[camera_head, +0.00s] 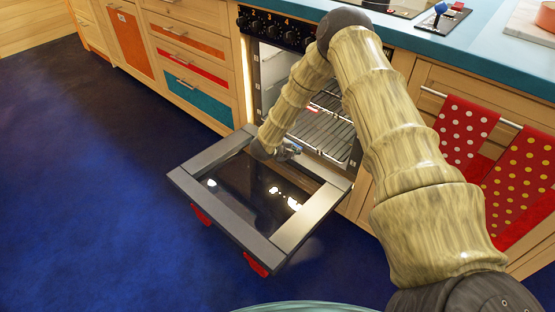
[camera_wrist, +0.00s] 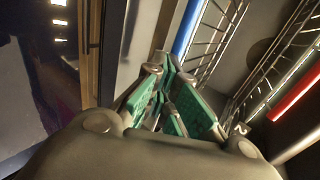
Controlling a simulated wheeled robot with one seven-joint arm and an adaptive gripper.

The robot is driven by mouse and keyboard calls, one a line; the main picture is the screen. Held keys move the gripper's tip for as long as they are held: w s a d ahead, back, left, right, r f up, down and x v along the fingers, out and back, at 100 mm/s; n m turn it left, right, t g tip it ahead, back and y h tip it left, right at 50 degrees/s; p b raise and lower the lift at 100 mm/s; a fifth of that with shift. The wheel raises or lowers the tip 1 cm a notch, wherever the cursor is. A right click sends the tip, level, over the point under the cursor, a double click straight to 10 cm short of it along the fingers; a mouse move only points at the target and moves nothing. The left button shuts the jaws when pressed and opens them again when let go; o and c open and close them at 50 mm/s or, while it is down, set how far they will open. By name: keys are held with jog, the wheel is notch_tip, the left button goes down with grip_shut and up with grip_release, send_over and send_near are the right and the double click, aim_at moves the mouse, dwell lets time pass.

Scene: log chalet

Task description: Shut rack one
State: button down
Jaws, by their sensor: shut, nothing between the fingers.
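The oven (camera_head: 345,150) stands with its door (camera_head: 315,212) folded down flat. Wire racks (camera_head: 322,125) show inside it, partly hidden by my arm; I cannot tell which one is rack one. In the wrist view, one rack has a blue front bar (camera_wrist: 187,28) and another has a red front bar (camera_wrist: 295,95). My gripper (camera_head: 296,149) is low in front of the oven opening, above the inner end of the door. In the wrist view its green-padded fingers (camera_wrist: 165,72) are shut and empty, with their tips near the blue bar; I cannot tell whether they touch.
Wooden drawers (camera_head: 185,52) with coloured panels stand left of the oven. Dotted red towels (camera_head: 520,185) hang at the right. The blue counter (camera_head: 460,50) runs above. The open door juts out over the dark blue floor (camera_head: 90,180), which is clear to the left.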

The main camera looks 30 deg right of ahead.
aim_at(308, 140)
jog(key=w+d, duration=0.1)
jog(key=d, duration=0.1)
jog(key=w+d, duration=0.1)
jog(key=d, duration=0.2)
jog(key=w+d, duration=0.1)
jog(key=d, duration=0.2)
jog(key=shift+d, duration=0.25)
jog(key=shift+s+a+f, duration=0.1)
jog(key=shift+a, duration=0.2)
jog(key=a, duration=0.2)
jog(key=s+a+p, duration=0.1)
jog(key=a, duration=0.1)
jog(key=shift+s, duration=0.15)
jog(key=p+v, duration=0.2)
jog(key=v, duration=0.7)
